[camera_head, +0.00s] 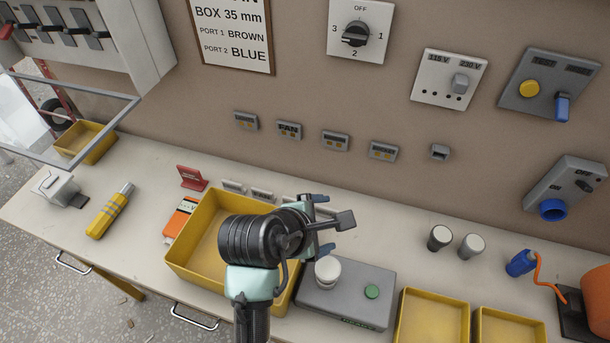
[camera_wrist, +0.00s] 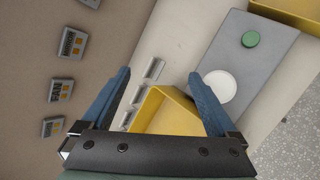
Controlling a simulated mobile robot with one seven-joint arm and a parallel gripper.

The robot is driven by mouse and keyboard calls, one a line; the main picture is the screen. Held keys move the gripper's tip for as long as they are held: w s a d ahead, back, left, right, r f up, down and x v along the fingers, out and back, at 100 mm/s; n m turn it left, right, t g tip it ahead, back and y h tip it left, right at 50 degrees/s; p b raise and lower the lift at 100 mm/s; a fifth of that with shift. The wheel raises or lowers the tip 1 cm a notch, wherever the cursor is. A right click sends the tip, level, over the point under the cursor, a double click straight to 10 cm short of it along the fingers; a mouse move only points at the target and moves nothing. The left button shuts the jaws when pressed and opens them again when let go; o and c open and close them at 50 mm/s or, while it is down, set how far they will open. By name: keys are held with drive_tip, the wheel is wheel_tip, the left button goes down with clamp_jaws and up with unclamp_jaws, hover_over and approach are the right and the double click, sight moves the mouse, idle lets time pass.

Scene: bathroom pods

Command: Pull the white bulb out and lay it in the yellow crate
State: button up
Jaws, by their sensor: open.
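The white bulb (camera_head: 327,269) stands upright in a grey box (camera_head: 350,298) with a green button. It also shows as a round white top in the wrist view (camera_wrist: 219,86), just right of the right finger's tip. My gripper (camera_head: 323,224) is open and empty, above and slightly behind the bulb in the head view. Its blue fingers are spread in the wrist view (camera_wrist: 160,78), with nothing between them. A large yellow crate (camera_head: 183,272) sits left of the grey box, partly hidden by my arm. Part of a yellow crate shows below the fingers in the wrist view (camera_wrist: 160,97).
Two more yellow crates (camera_head: 402,322) stand right of the grey box, and a small one (camera_head: 104,146) at far left. Dark and grey cylinders (camera_head: 440,238) stand at right. A yellow tool (camera_head: 110,211) lies at left. The wall bears switches and sockets.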

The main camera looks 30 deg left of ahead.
sight(334, 269)
drive_tip(key=s+d+n+g+h+p, duration=0.25)
drive_tip(key=s+n+p, duration=0.25)
drive_tip(key=s+p, duration=0.25)
drive_tip(key=shift+g, duration=0.25)
drive_tip(key=x, duration=0.7)
drive_tip(key=a+x, duration=0.1)
drive_tip(key=x, duration=0.3)
drive_tip(key=shift+w+d+f, duration=0.1)
drive_tip(key=shift+d+f, duration=0.05)
drive_tip(key=shift+f, duration=0.25)
clamp_jaws()
